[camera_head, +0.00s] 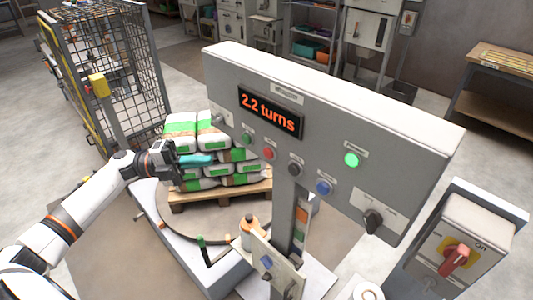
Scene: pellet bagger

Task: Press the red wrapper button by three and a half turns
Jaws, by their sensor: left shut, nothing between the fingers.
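The red button (268,153) sits on the grey control panel (400,170), in a row between a green button (246,140) and a black button (295,169). The panel's display (271,111) reads "2.2 turns" in orange. My left gripper (208,160) comes in from the left, with its teal fingers shut and empty. Its tips appear to the left of the green and red buttons, apart from the red one in the picture. The pallet of stacked bags (205,185) stands on the round turntable (190,228) behind the panel. My right gripper is not in view.
A blue button (323,187), a lit green lamp (351,160) and a black rotary switch (372,220) share the panel. A grey box with a red switch (455,258) stands at the lower right. A mesh cage (115,70) stands at the upper left.

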